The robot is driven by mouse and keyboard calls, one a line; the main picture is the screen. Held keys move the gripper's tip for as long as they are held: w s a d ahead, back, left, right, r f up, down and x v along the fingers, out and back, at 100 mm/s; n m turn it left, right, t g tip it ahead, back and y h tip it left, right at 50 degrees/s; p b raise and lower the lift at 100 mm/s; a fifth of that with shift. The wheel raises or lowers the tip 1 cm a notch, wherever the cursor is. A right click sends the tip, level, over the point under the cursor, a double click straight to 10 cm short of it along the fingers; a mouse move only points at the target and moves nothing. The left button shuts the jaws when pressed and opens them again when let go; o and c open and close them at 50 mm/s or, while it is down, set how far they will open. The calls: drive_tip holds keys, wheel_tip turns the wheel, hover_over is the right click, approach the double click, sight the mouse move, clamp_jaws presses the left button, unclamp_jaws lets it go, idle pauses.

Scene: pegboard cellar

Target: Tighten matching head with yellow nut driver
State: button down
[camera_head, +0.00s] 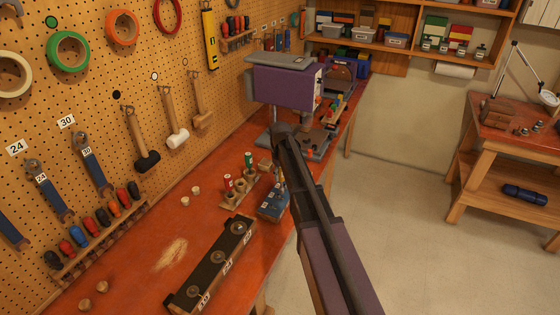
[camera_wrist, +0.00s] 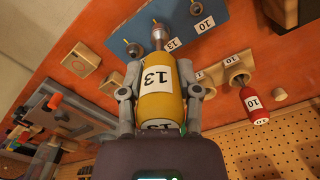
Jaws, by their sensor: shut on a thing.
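My gripper (camera_wrist: 162,90) is shut on the yellow nut driver (camera_wrist: 162,76), which carries a white label reading 13. The driver's metal shaft points at a blue plate (camera_wrist: 190,18), close to the label 13. Its tip overlaps the plate there; I cannot tell whether it sits on a head. Another metal head (camera_wrist: 133,49) shows to the left on the plate, and a head (camera_wrist: 193,7) beside a label 10 shows to the right. In the head view the blue block (camera_head: 270,208) stands by the bench's edge; my arm hides most of the gripper.
A wooden rack (camera_head: 233,200) holds red (camera_head: 228,183) and green (camera_head: 248,162) drivers left of the block. The red driver (camera_wrist: 254,104) is labelled 10. A dark long block with round fittings (camera_head: 212,264) lies nearer. A purple machine (camera_head: 285,88) stands behind.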

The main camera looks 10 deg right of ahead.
drive_tip(key=shift+w+a+r+p, duration=0.15)
drive_tip(key=shift+w+r+p, duration=0.15)
drive_tip(key=shift+r+p, duration=0.55)
drive_tip(key=shift+w+a+r+p, duration=0.15)
drive_tip(key=shift+w+r+p, duration=0.15)
drive_tip(key=shift+r+p, duration=0.55)
drive_tip(key=shift+w+a+r+p, duration=0.15)
drive_tip(key=shift+w+r+p, duration=0.15)
drive_tip(key=shift+r+p, duration=0.55)
drive_tip(key=shift+f, duration=0.1)
wheel_tip(320, 180, down, 7)
drive_tip(key=b, duration=0.7)
drive_tip(key=shift+f+b, duration=1)
drive_tip(key=shift+b, duration=0.15)
